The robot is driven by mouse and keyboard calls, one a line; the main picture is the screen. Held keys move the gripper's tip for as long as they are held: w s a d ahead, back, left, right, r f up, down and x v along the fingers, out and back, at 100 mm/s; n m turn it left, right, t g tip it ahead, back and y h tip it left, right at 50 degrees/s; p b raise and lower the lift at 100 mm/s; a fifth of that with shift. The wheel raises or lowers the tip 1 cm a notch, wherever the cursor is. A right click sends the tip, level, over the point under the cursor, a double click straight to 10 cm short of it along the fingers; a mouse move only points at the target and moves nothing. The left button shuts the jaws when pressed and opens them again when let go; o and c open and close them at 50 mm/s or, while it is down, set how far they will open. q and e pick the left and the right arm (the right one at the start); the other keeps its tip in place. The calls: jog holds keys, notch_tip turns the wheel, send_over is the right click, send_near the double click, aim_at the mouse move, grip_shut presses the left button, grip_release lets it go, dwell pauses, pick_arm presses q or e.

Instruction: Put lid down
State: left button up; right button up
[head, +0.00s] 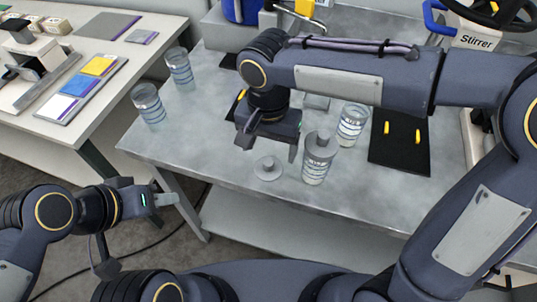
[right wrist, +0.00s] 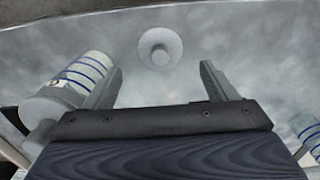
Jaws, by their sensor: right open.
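A grey round lid (head: 268,168) with a raised knob lies on the grey table near its front edge. In the right wrist view the lid (right wrist: 160,47) lies beyond and between the fingertips, touching neither. My right gripper (head: 268,146) is open and empty, above the table just behind the lid. A blue-striped clear jar (head: 314,172) stands right of the lid with another grey lid (head: 320,147) on top. This jar (right wrist: 78,82) shows beside the left finger in the wrist view. My left gripper (head: 165,199) is off the table at the left; its finger gap is unclear.
A striped jar (head: 352,125) stands behind the lidded one. Two more striped jars (head: 148,106) (head: 180,70) stand at the table's left. A black mat (head: 400,150) with yellow pieces lies at the right. The table's left front is clear.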

aim_at(268, 162)
pick_arm(q)
jog(key=shift+r, duration=0.3)
pick_arm(e)
notch_tip(268, 162, up, 7)
jog(key=shift+f, duration=0.15)
dwell(0.3)
